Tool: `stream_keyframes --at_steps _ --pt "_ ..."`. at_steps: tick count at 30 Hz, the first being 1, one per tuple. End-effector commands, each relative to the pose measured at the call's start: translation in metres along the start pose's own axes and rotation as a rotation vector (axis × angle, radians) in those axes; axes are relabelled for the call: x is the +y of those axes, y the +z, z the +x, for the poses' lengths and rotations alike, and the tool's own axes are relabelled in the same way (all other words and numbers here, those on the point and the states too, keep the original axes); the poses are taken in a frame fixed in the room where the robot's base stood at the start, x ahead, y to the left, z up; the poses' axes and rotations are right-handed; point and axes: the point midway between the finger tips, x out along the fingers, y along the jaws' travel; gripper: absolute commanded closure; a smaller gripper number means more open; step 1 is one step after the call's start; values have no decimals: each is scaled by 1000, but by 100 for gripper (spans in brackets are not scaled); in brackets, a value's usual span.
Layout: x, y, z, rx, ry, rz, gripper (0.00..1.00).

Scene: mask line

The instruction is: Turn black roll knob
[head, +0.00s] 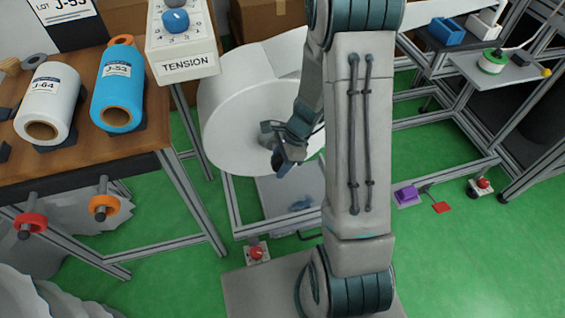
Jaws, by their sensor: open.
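A large white roll (228,120) stands in a metal frame at the middle of the head view. A dark grey or black knob (267,128) sits at the centre of its face, partly hidden by my arm. My gripper (283,160) is open and points down just below and right of this knob. No contact between them is clear, and the gap in depth cannot be judged. Nothing shows between the fingers.
A wooden table (85,172) at left carries a white spool (50,95) and a blue spool (120,85). A red ring (30,222) and an orange ring (103,207) stick out below.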

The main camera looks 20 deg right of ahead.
Motion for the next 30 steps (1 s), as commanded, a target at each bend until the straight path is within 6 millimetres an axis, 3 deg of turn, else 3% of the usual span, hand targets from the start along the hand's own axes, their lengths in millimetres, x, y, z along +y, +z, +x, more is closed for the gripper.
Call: stream_keyframes --at_steps 7,12,20,30 --pt "0 0 1 0 0 1 55" --pt "0 0 0 0 1 1 96" --pt "2 2 -1 29 7 1 96" --pt "4 4 0 222 15 0 96"
